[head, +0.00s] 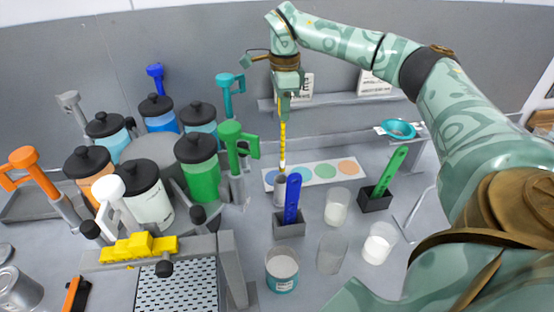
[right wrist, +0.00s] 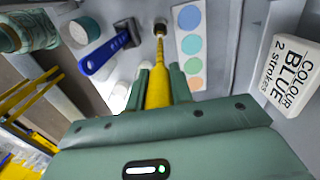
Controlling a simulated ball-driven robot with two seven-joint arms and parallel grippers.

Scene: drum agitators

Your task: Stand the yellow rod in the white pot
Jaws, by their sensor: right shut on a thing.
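The yellow rod (head: 283,140) hangs upright below my right gripper (head: 285,108), which is shut on its upper part. In the right wrist view the rod (right wrist: 157,86) runs away from between the fingers (right wrist: 158,88). Its far end lines up with a small grey cylinder (head: 279,190); I cannot tell whether it is inside it. My left gripper is not in view.
A blue brush in a dark holder (head: 289,230) stands between the rod and the pot. Several pale cups (head: 338,207) and a green brush holder (head: 374,201) are to the right. A colour-dot strip (head: 322,172) lies behind. Lidded jars (head: 199,170) crowd the left.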

